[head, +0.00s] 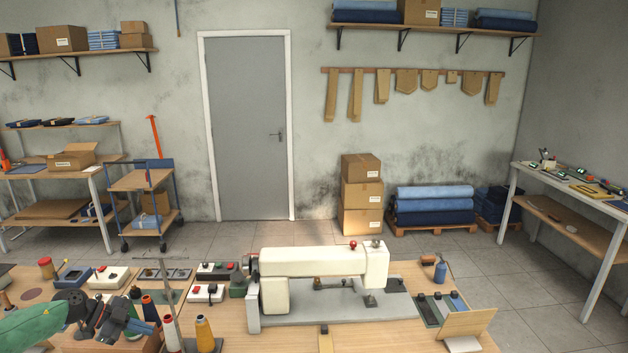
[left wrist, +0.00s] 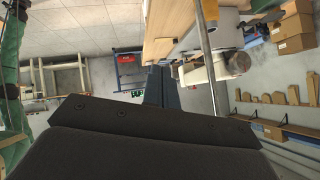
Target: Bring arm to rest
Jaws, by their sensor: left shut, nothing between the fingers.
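My left arm, green with a black wrist, comes in from the lower left in the head view. Its left gripper (head: 143,327) is over the left part of the sewing table (head: 390,335), beside the thread cones. In the left wrist view the two dark fingers (left wrist: 158,78) are together, with nothing between them. The table edge (left wrist: 165,30) and a metal rod run close by the fingers there. My right gripper is in neither view.
A white sewing machine (head: 320,265) stands mid-table. An orange thread cone (head: 204,334) and a thin metal stand (head: 171,300) are just right of my left gripper. Control boxes (head: 108,278) with buttons lie behind it. A tilted wooden board (head: 468,323) is at the right.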

